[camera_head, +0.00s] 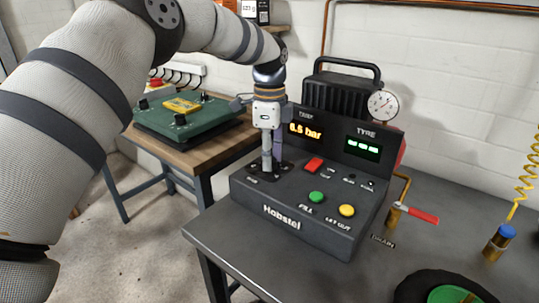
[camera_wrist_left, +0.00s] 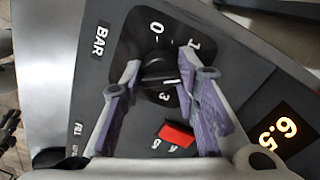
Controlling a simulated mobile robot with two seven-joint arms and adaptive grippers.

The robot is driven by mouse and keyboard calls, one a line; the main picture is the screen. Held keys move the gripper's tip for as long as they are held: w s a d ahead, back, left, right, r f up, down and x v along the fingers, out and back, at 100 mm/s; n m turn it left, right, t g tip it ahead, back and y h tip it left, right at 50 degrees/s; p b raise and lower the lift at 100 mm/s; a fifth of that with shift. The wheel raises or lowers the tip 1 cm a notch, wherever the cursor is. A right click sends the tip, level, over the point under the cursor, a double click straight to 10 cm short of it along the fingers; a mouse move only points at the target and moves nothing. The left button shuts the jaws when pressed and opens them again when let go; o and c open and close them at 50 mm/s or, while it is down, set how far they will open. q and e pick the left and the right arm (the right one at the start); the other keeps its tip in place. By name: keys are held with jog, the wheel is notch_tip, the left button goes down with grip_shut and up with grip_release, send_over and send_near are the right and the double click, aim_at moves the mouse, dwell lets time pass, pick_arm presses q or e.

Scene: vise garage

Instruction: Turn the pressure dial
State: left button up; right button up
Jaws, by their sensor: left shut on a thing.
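The pressure dial (camera_wrist_left: 158,72) is a dark round knob with a white pointer line, on a black plate with white scale numbers next to the word BAR. My left gripper (camera_wrist_left: 160,68) is shut on it, with one purple-padded finger on each side. In the head view my left gripper (camera_head: 267,172) points straight down at the left part of the Hobstel console (camera_head: 292,228) and hides the dial. An amber bar display (camera_head: 305,131) is lit on the console's upright panel. My right gripper is not in view.
The console top has a red switch (camera_head: 314,164), a green button (camera_head: 316,197) and a yellow button (camera_head: 347,210). A red-handled drain valve (camera_head: 421,215) stands to the right. A green case (camera_head: 186,118) lies on the wooden bench behind.

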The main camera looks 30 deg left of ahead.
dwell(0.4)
pick_arm(q)
jog(key=o, duration=1.2)
jog(key=shift+c, duration=0.2)
notch_tip(320, 180, up, 12)
